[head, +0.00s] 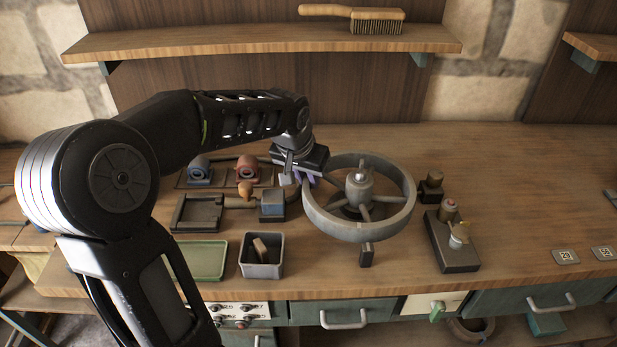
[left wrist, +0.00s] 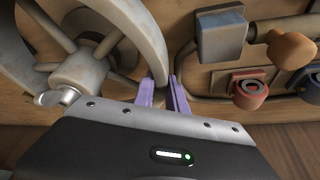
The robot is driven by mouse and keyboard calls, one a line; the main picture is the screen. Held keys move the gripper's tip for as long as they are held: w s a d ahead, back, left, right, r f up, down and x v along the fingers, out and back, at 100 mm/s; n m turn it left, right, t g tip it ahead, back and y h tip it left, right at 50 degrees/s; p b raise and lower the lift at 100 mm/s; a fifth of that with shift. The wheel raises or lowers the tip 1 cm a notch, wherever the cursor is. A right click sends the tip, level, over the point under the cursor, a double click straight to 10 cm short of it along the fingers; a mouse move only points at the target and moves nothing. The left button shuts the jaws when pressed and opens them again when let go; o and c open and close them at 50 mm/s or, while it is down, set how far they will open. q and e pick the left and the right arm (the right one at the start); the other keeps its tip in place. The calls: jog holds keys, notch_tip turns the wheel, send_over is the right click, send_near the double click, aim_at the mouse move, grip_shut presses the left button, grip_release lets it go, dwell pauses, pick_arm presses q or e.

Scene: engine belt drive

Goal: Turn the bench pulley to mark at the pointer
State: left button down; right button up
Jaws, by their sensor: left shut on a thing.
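The bench pulley (head: 402,181) is a large grey spoked wheel lying flat above the bench, with a hub (head: 359,183) at its middle. My left gripper (head: 306,181) reaches in from the left and is at the pulley's left rim. In the left wrist view its purple fingers (left wrist: 164,95) are shut with the pulley's rim (left wrist: 150,45) between them. A small dark upright post (head: 366,255) stands just in front of the pulley's near rim; I cannot tell whether it is the pointer. I cannot make out a mark on the rim. My right gripper is not in view.
Left of the pulley are a blue block (head: 272,204), a blue fitting (head: 200,170) and a red fitting (head: 246,168). A grey bin (head: 262,270) and green tray (head: 205,260) lie in front. A dark block with a knob (head: 452,245) stands right. The right bench is mostly clear.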

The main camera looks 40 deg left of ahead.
pick_arm(q)
jog(key=shift+s+d+f+n+b, duration=0.15)
jog(key=shift+s+f+n+b, duration=0.1)
jog(key=shift+s+n+b, duration=0.45)
jog(key=shift+s+d+r+y, duration=0.1)
jog(key=shift+y, duration=0.2)
jog(key=shift+r, duration=0.15)
jog(key=c, duration=1.4)
grip_release()
jog(key=shift+r, duration=0.1)
jog(key=v, duration=0.7)
jog(key=shift+r, duration=0.3)
